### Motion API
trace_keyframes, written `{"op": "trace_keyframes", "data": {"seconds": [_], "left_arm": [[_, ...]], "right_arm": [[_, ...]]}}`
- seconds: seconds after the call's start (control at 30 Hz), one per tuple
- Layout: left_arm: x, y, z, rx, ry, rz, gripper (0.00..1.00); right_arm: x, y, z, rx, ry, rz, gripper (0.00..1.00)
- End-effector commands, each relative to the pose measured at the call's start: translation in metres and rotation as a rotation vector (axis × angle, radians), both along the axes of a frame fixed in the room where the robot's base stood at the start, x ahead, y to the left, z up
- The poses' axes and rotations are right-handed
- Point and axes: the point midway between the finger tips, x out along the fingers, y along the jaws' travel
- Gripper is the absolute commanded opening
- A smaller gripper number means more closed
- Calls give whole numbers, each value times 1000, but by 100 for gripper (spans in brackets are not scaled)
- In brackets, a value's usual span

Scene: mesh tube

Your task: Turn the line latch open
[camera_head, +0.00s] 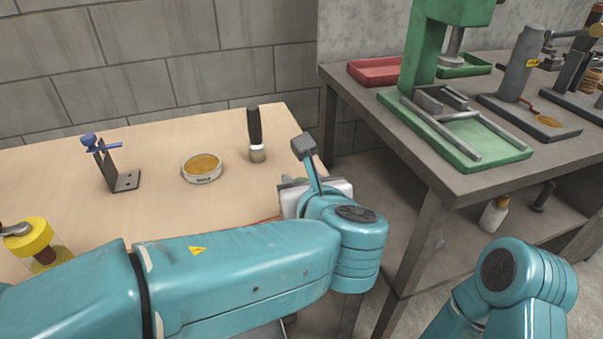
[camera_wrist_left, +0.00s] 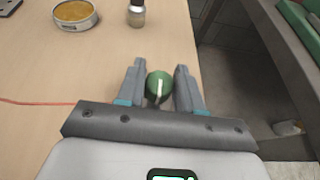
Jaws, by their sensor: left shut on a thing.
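In the left wrist view, a round green knob with a white stripe (camera_wrist_left: 160,84) sits at the table's right edge; it looks like the line latch. My left gripper (camera_wrist_left: 159,66) has its two grey fingers on either side of this knob and is shut on it. The stripe points roughly along the fingers. In the head view, my left wrist hides most of the gripper and the latch. My right gripper is out of view; only part of my right arm shows at the lower right.
A thin red line (camera_wrist_left: 35,101) lies on the wooden table (camera_head: 70,205). A round tin (camera_head: 202,168), a black-handled brush (camera_head: 255,135), a metal bracket (camera_head: 120,180) and a yellow-topped item (camera_head: 33,238) stand there. A grey bench with a green press (camera_head: 460,125) is at right.

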Motion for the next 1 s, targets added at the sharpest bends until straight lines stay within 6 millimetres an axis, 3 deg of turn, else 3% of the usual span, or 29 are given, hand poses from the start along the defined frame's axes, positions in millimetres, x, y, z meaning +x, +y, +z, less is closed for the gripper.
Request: {"op": "trace_keyframes", "data": {"seconds": [0.2,0.73,0.77,0.8,1.0], "left_arm": [[0,0,2,0,-2,61,5],[0,0,0,0,-4,82,5],[0,0,0,0,-4,82,42],[0,0,0,0,-3,82,55],[0,0,0,1,-3,81,57]], "right_arm": [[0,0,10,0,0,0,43],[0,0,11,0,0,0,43],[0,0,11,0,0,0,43],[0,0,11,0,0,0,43],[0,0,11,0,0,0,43]]}}
